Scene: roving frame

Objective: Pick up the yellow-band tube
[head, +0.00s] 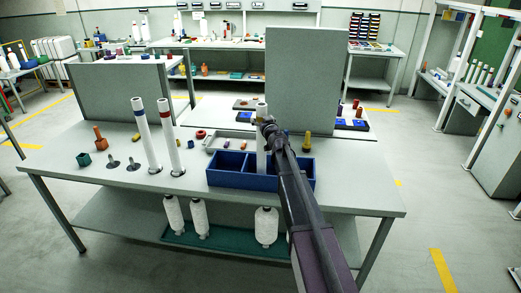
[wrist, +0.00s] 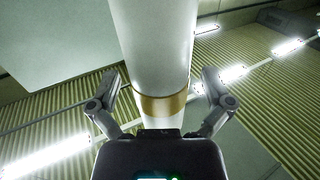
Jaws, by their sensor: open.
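The yellow-band tube (head: 261,148) is a tall white cylinder standing upright at the blue divided bin (head: 232,180) on the near table. Whether its foot is inside or behind the bin is hard to tell. My gripper (head: 265,124) is at its upper part, hiding some of it. In the wrist view the tube (wrist: 155,45) runs between the two spread fingers of my gripper (wrist: 160,90). Its gold-yellow band (wrist: 161,104) is just in front of the palm. Gaps show between tube and fingers, so the gripper is open around it.
A blue-band tube (head: 146,138) and a red-band tube (head: 170,138) stand upright left of the bin. A grey panel (head: 306,82) rises behind and right of my gripper. Small coloured parts, a grey tray (head: 218,145) and a yellow piece (head: 307,142) are nearby.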

